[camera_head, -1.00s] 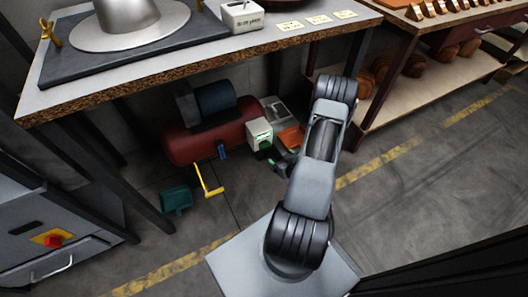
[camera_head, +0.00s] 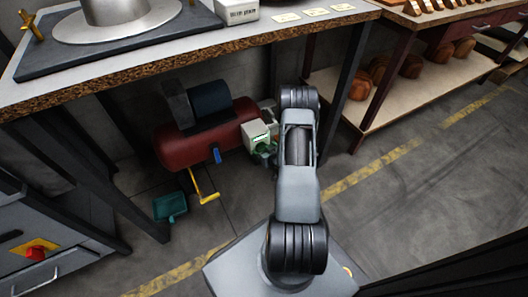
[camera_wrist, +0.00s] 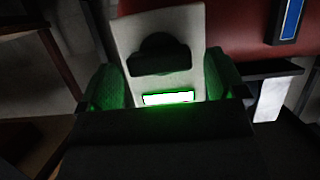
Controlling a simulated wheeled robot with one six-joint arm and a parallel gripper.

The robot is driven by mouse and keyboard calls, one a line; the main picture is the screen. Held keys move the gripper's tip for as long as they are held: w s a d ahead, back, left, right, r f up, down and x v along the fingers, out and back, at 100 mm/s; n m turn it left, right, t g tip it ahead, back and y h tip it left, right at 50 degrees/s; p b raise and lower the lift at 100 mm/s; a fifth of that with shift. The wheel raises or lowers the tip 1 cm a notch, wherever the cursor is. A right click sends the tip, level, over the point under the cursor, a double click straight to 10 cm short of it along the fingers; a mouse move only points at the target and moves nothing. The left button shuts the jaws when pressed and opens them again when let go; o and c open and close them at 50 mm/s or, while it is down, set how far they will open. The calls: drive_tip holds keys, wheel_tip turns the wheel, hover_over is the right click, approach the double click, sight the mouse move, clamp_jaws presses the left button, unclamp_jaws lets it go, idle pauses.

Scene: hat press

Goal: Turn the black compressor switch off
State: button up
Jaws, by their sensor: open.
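The compressor with a red tank (camera_head: 205,138) stands on the floor under the table. A white control box (camera_head: 256,132) is at its right end. In the wrist view the box face (camera_wrist: 190,22) carries the black switch (camera_wrist: 160,54), with a lit green indicator (camera_wrist: 168,97) below it. My gripper (camera_wrist: 164,82) is open, with one finger on each side of the indicator and the switch between and beyond them. I cannot tell whether the fingers touch the box. In the head view my gripper (camera_head: 266,152) is small, beside the box and partly hidden by my arm.
The work table (camera_head: 190,68) with a grey hat form (camera_head: 120,22) overhangs the compressor. A table leg (camera_head: 345,85) stands right of my arm. A yellow handle (camera_head: 204,187) and a teal dustpan-like object (camera_head: 169,206) lie on the floor left. The floor at right is clear.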

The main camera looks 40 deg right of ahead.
drive_tip(key=shift+w+f, duration=0.1)
drive_tip(key=shift+w, duration=0.2)
drive_tip(key=c, duration=0.9)
